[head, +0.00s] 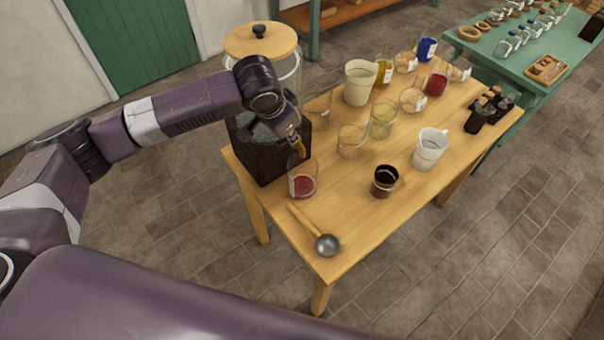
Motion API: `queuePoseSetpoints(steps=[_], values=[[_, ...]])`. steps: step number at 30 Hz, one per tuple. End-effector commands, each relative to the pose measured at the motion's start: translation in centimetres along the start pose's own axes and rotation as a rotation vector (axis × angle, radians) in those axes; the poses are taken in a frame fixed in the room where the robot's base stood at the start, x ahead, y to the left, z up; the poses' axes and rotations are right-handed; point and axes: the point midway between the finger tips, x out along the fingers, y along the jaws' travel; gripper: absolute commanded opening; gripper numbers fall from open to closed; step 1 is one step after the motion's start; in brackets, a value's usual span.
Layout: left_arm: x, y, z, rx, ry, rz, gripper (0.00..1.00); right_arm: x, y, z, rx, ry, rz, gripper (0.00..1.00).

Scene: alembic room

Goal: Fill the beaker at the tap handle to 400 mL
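A glass beaker (302,181) with red contents in its lower part stands upright at the left edge of the wooden table, in front of the dark block. A large glass dispenser with a wooden lid (258,41) stands behind my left arm. Much of its body is hidden by the arm, and I cannot make out the tap handle. My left gripper (298,150) points down just above the beaker, close to the dark block (262,162). Its fingers are too small and dark to tell whether they are open. My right gripper is out of view.
Several glass beakers, a cream pitcher (360,83) and a white jug (429,150) stand on the table. A green table (520,50) with bottles is at the back right.

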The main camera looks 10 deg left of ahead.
Motion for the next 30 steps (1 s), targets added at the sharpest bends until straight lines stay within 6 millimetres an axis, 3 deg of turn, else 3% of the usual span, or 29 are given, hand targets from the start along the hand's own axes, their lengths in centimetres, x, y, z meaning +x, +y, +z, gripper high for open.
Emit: queuePoseSetpoints(steps=[14, 30], values=[[-0.1, 0.1, -0.1, -0.047, -0.008, -0.020, 0.00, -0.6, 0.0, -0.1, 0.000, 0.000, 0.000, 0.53], [-0.3, 0.7, -0.4, -0.230, -0.047, -0.094, 0.00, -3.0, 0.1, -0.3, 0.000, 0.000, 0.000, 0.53]])
